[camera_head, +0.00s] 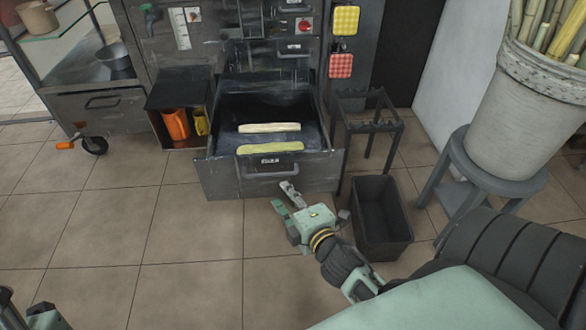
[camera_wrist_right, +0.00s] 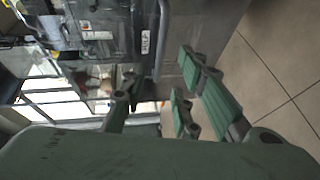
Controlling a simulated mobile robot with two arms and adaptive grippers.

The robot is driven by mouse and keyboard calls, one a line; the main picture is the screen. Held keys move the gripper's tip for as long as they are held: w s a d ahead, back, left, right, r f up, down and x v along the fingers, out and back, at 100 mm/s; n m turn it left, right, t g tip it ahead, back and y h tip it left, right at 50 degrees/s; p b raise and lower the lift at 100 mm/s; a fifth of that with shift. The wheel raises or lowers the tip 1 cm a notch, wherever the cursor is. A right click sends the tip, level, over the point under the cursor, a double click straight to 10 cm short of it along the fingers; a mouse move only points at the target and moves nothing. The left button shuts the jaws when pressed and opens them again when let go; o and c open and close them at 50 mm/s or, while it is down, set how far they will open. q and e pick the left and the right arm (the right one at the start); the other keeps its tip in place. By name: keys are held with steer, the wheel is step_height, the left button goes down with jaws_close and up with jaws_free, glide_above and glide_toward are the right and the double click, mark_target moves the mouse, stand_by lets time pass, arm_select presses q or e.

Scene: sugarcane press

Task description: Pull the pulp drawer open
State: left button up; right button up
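The pulp drawer (camera_head: 222,178) is a grey metal drawer low in the press, pulled out with its inside showing. Two pale fibrous pieces, one at the back (camera_head: 268,128) and one near the front (camera_head: 270,149), lie in it. Greenish parts of mine show at the lower left; the left gripper's state is unclear.
A black bin (camera_head: 382,215) stands on the floor right of the drawer, below a dark metal stand (camera_head: 372,125). A cubby with an orange jug (camera_head: 176,123) is left of the drawer. A bucket of cane (camera_head: 525,115) sits on a stool at right. The floor in front is clear.

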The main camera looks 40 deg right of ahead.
steer(key=shift+v, duration=1.45)
